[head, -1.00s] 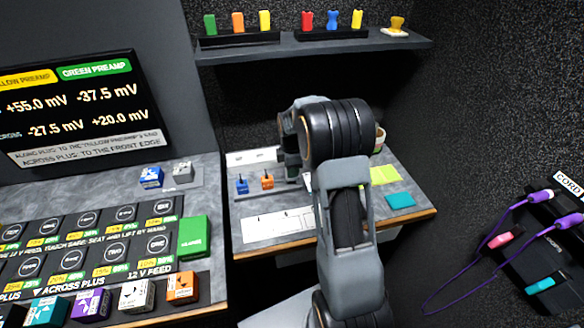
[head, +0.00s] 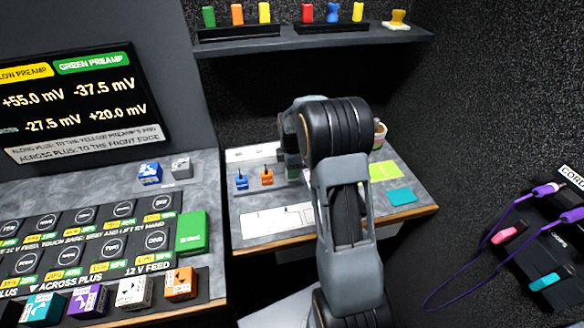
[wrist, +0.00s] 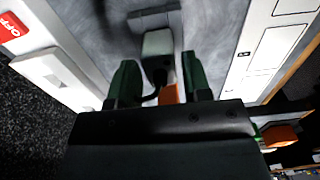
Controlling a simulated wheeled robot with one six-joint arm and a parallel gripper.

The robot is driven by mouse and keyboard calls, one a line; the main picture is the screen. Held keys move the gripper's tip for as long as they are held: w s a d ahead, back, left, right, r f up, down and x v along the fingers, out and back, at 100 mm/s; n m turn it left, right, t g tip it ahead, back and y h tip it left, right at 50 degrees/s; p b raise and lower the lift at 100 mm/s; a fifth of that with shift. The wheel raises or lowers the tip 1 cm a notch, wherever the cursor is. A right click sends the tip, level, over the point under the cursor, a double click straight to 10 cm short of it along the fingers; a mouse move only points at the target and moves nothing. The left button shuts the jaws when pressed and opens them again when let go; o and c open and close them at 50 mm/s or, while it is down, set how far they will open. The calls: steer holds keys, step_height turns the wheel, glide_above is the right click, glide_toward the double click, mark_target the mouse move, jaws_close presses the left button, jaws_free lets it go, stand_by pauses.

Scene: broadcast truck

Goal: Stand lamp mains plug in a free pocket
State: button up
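A pale grey plug (wrist: 158,44) with a black cable shows between my gripper's green fingers in the wrist view; I take it for the lamp mains plug. My gripper (wrist: 158,75) has its fingers apart on either side of it, with a narrow gap at the right finger. An orange part shows behind the cable. A grey plate (wrist: 135,22) lies beyond the plug; I cannot tell whether they touch. In the head view my arm hides the plug and most of my gripper. A blue plug (head: 242,181) and an orange plug (head: 267,177) stand on the bench strip.
The bench (head: 410,211) also holds a yellow note (head: 384,171) and a teal note (head: 401,196). A shelf (head: 350,40) is above. A red OFF label (wrist: 10,27) and a white lever (wrist: 50,75) are left in the wrist view.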

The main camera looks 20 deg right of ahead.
steer(key=shift+o, duration=1.4)
steer(key=shift+r, duration=0.1)
step_height(320, 180, up, 14)
steer(key=s+a+r+m+t+p, duration=0.1)
steer(key=s+a+m, duration=0.4)
steer(key=s, duration=0.6)
steer(key=s+a+r+m+t+p, duration=0.2)
steer(key=s+a+m, duration=0.3)
steer(key=s+m, duration=0.5)
steer(key=shift+s+a+m+t, duration=0.3)
steer(key=shift+s+a, duration=0.1)
steer(key=shift+s, duration=0.15)
